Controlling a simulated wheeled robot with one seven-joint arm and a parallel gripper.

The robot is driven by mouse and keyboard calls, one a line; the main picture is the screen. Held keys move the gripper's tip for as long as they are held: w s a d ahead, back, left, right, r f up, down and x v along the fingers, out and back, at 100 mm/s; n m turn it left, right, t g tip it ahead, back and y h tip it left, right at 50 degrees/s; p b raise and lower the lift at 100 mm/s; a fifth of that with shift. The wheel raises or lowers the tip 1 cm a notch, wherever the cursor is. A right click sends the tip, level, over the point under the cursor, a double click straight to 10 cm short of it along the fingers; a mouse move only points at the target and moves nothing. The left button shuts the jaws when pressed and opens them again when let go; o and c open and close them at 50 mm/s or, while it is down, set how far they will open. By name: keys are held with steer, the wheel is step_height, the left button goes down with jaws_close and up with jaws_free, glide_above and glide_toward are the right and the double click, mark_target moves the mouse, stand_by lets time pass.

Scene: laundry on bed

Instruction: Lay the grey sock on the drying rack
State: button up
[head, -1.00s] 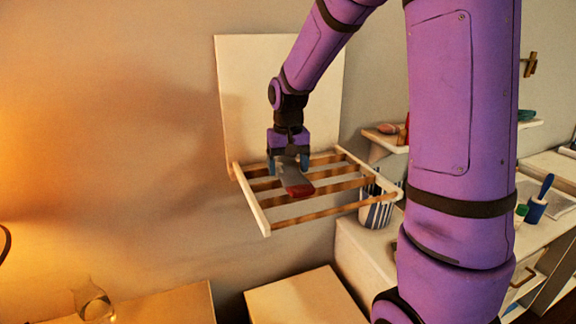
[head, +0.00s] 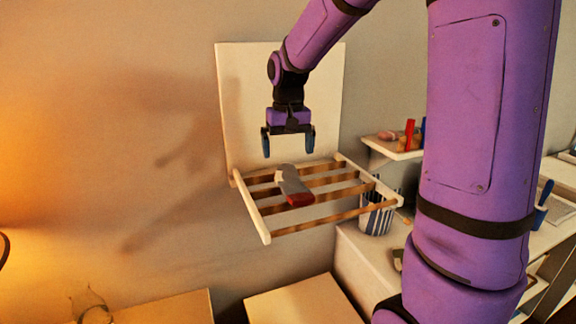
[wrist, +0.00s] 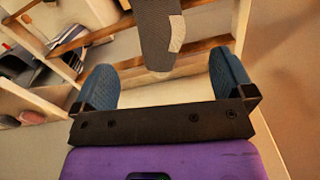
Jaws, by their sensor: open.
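The grey sock (head: 292,186) has a red end and a pale patch. It lies across the wooden slats of the drying rack (head: 252,212), which juts out from a white panel on the wall. My gripper (head: 288,148) is open and empty above the sock, apart from it. In the wrist view the grey sock (wrist: 158,35) lies on the slats beyond my open gripper (wrist: 165,78), with nothing between the fingers. The red end is out of the wrist view.
A striped container (head: 377,212) stands just right of the rack on a white cabinet. A small shelf (head: 388,149) with several small items is behind it. A glass vessel (head: 90,308) stands at the lower left. The air left of the rack is clear.

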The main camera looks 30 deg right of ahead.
mark_target(288, 175)
step_height(288, 175, up, 5)
steer(key=s+a+r+n+t, duration=0.1)
steer(key=s+a+r, duration=0.1)
steer(key=s, duration=0.4)
steer(key=s+a+r+n+t, duration=0.1)
steer(key=s+a+r+t, duration=0.15)
steer(key=s, duration=0.45)
steer(key=s+a+f+n+t, duration=0.1)
steer(key=s+a+f+t, duration=0.1)
steer(key=s, duration=0.8)
steer(key=shift+s+f+n, duration=0.3)
steer(key=shift+f+n, duration=0.1)
